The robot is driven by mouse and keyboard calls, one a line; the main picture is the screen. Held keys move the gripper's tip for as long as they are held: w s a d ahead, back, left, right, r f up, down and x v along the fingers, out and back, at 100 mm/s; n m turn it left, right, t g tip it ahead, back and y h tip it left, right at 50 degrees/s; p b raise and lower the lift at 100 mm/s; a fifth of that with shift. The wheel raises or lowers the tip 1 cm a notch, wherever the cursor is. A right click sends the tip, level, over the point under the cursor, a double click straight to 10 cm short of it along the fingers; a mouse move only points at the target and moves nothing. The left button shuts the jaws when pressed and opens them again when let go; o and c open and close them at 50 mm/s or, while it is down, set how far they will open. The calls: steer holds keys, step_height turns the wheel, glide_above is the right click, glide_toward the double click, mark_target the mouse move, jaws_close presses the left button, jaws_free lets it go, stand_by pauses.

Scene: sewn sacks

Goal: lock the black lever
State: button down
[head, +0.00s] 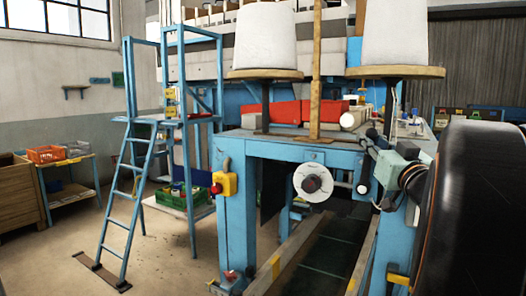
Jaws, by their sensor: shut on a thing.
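I cannot pick out the black lever for certain. Small dark knobs (373,134) show at the front right corner of the blue machine (238,215), beside a grey-green housing (396,165). A white round dial with a dark centre (313,185) is on the machine's front. My gripper does not show in the head view, so its place relative to the lever cannot be seen. A large dark rounded shape at the right edge hides what lies behind it.
Two white thread cones (269,38) (403,32) stand on round wooden plates above the machine. A yellow box with a red button (224,184) is on its left leg. A blue ladder (131,165) stands left. The floor between ladder and machine is mostly clear.

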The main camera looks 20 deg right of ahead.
steer(key=s+d+f+m+t+h+b, duration=0.1)
steer(key=s+d+f+m+h+b, duration=0.2)
steer(key=m+b, duration=0.6)
steer(key=s+d+h+b, duration=0.2)
steer(key=h+b, duration=0.1)
steer(key=b, duration=0.1)
steer(key=shift+s+t, duration=0.4)
steer(key=shift+f+m, duration=0.1)
steer(key=shift+m, duration=0.2)
steer(key=c, duration=1.8)
jaws_free()
steer(key=shift+o, duration=0.2)
